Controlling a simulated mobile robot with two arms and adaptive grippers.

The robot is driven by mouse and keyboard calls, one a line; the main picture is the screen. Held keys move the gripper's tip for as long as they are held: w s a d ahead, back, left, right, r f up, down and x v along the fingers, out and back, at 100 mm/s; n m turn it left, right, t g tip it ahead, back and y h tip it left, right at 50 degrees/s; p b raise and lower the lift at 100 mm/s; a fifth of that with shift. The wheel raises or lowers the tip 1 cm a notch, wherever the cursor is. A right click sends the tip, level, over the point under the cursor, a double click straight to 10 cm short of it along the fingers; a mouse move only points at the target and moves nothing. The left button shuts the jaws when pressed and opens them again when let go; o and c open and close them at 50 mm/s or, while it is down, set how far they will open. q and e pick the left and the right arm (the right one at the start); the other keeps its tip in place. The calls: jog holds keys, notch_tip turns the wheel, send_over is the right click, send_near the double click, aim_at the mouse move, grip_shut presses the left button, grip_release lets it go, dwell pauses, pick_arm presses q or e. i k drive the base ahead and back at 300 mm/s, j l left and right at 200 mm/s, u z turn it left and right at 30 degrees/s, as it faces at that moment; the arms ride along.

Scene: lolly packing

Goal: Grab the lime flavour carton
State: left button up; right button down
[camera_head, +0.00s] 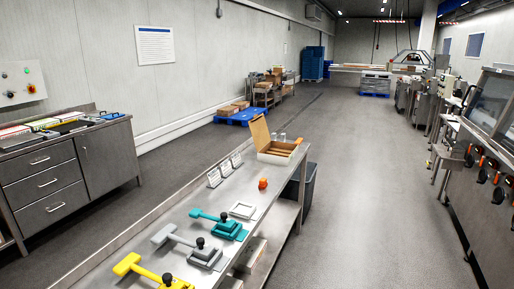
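Several flat, coloured carton-like items lie on the steel cabinet's top at the left edge. A lime-green one (42,124) lies among them, between a red one (14,132) and a dark grey one (69,127). They are small and far off, and I cannot read any label, so I cannot confirm which is the lime flavour carton. An open brown cardboard box (277,154) with its lid up stands at the far end of the middle bench. Neither of my grippers is in view.
The steel cabinet (107,158) stands against the left wall. The long steel bench (140,235) holds yellow (150,272), grey (190,246) and teal (219,224) handled tools and a small orange item (262,184).

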aim_at(281, 153)
jog(key=i+l, duration=0.3)
jog(key=i, duration=0.2)
jog(key=i+l, duration=0.3)
jog(key=i, duration=0.15)
jog(key=i+l, duration=0.3)
jog(key=i, duration=0.2)
